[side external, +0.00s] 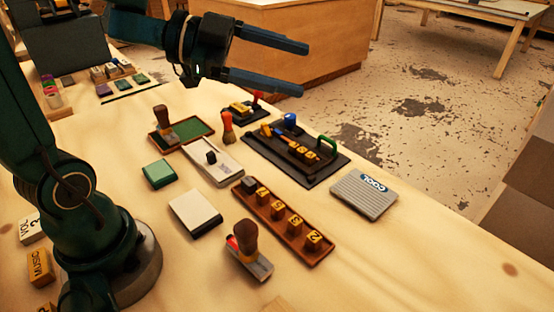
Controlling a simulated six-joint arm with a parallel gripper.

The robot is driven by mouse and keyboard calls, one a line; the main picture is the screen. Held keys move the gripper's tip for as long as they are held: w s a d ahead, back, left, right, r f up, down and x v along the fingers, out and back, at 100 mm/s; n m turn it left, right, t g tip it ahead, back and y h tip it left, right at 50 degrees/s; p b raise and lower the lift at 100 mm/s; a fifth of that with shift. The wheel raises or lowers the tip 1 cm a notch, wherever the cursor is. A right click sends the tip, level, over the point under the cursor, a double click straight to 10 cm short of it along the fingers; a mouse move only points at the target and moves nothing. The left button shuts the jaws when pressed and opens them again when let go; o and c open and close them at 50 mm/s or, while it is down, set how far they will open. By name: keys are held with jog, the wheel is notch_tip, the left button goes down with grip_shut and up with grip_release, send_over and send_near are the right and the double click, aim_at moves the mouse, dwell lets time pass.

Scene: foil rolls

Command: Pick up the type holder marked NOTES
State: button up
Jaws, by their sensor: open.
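I cannot read the word NOTES on anything in the side external view. A black tray (335,170) in the middle right of the table bears small holders with yellow type blocks, one with a green handle (328,147) and one with a blue knob (290,120). Any lettering on these blocks is too small to read surely.
A brown wooden rack (284,222) with several dark-and-yellow cubes lies in front of the tray. Wooden-handled stamps (246,238), a white pad (195,212) and a green block (158,174) stand nearby. Blocks marked MUSIC (40,267) and VOL 2 (31,229) lie at lower left.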

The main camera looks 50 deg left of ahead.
jog(key=s+d+f+m+g+h, duration=0.2)
jog(key=s+f+g+h, duration=0.15)
jog(key=s+g, duration=0.3)
jog(key=g, duration=0.3)
send_over(239, 222)
jog(key=a, duration=0.3)
jog(key=f, duration=0.1)
jog(key=shift+m+g, duration=0.25)
jog(key=shift+m, duration=0.05)
notch_tip(239, 222, down, 13)
jog(key=shift+s+a+r, duration=0.15)
jog(key=shift+d+f, duration=0.35)
jog(key=shift+x, duration=2.2)
grip_shut()
